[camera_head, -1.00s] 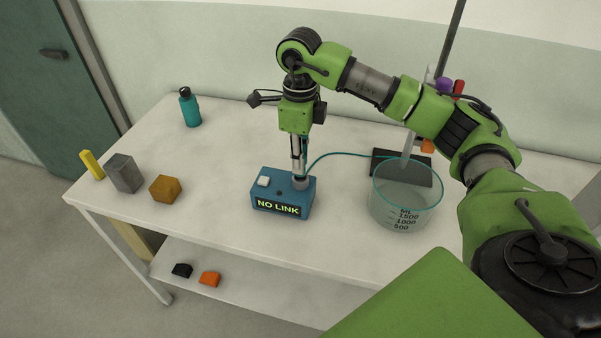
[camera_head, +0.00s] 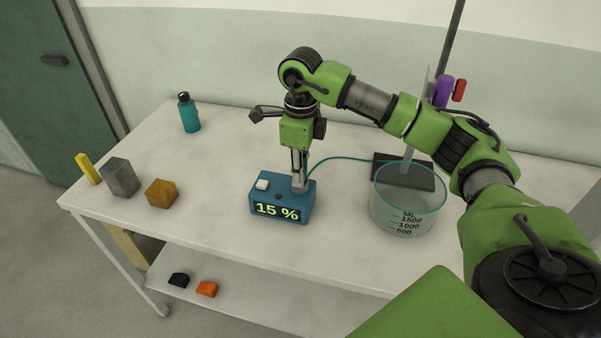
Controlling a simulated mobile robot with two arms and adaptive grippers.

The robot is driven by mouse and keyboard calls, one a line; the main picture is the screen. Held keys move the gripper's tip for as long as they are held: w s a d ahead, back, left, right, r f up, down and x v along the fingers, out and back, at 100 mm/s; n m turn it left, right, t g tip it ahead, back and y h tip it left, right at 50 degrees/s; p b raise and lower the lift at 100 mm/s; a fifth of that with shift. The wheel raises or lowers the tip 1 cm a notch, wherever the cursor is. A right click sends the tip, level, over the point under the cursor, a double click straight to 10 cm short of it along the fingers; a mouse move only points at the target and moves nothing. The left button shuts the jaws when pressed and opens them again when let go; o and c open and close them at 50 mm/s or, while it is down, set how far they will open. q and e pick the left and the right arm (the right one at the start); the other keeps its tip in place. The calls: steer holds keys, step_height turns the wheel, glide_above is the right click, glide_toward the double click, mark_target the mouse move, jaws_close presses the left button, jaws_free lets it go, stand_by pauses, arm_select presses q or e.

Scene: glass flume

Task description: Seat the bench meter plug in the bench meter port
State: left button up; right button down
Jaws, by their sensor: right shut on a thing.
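The bench meter (camera_head: 268,193) is a blue box on the white table, with a white button on top. My right gripper (camera_head: 299,184) points straight down over the right part of the meter's top. It is shut on the bench meter plug (camera_head: 300,187), a grey piece that sits low against the meter's top. The port is hidden beneath the plug and gripper. A teal cable (camera_head: 340,159) runs from beside the gripper toward the stand. My left gripper is not in view.
A glass beaker (camera_head: 408,215) stands right of the meter, before a dark stand base (camera_head: 385,168). A teal bottle (camera_head: 189,114), yellow block (camera_head: 87,169), grey block (camera_head: 119,179) and ochre block (camera_head: 161,194) are at left. The lower shelf holds a black piece (camera_head: 179,280) and orange piece (camera_head: 207,289).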

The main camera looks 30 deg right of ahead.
steer(key=c, duration=1.9)
jaws_free()
steer(key=shift+s+a+f, duration=0.15)
steer(key=shift+s+f, duration=0.15)
steer(key=shift+f, duration=0.3)
steer(key=shift+w+f, duration=0.1)
steer(key=shift+f, duration=0.05)
steer(key=shift+r+p, duration=0.3)
steer(key=shift+r, duration=0.05)
steer(key=r, duration=1.1)
steer(key=shift+w+r+b, duration=0.2)
steer(key=shift+w+b, duration=0.05)
steer(key=shift+b, duration=0.05)
steer(key=shift+r, duration=0.8)
